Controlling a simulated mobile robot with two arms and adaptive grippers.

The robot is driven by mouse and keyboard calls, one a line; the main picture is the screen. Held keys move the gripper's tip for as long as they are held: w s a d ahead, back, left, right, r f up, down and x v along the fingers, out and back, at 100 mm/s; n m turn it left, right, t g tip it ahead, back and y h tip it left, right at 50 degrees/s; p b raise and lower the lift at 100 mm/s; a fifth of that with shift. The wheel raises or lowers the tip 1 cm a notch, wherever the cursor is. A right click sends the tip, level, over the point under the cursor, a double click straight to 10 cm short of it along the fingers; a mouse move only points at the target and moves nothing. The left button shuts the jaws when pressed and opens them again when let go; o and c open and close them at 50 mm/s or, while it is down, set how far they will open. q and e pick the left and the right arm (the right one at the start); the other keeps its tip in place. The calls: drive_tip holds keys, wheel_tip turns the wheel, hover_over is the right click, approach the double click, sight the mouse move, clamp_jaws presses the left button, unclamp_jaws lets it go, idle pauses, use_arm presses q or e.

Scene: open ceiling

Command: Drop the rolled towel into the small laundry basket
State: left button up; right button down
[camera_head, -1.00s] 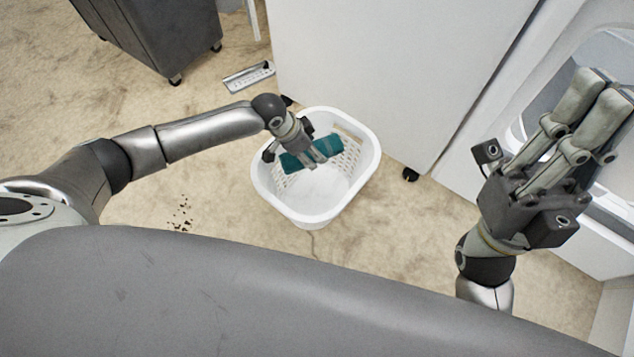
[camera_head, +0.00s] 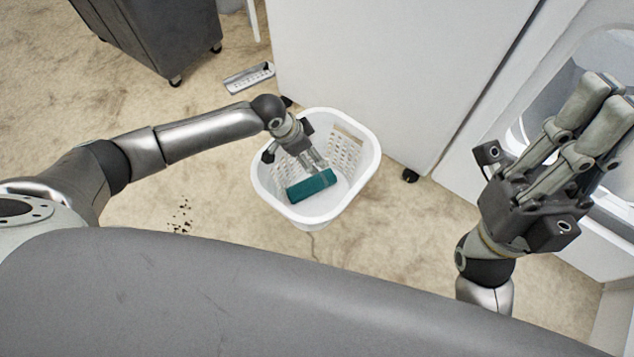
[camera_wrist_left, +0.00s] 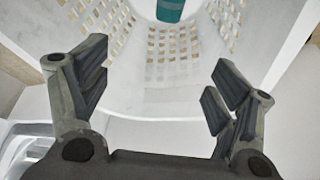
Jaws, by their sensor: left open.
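The teal rolled towel (camera_head: 311,186) lies inside the white laundry basket (camera_head: 262,192), low down in it. The basket has slotted walls and stands upright on the floor. My left gripper (camera_head: 314,160) is over the basket opening, open and apart from the towel. In the left wrist view the open left fingers (camera_wrist_left: 158,88) have nothing between them, and part of the towel (camera_wrist_left: 170,10) shows beyond them at the top edge. My right gripper (camera_head: 600,115) is at the right side, raised, away from the basket; its fingers appear close together, with nothing clearly held.
A white cabinet (camera_head: 390,70) stands right behind the basket. A dark wheeled cart (camera_head: 150,35) stands at the upper left. A small grey grille (camera_head: 249,77) and dark specks (camera_head: 180,215) lie on the floor. The floor left of the basket is mostly clear.

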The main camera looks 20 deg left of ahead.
use_arm(q)
drive_tip(key=v, duration=1.2)
drive_tip(key=shift+f, duration=0.1)
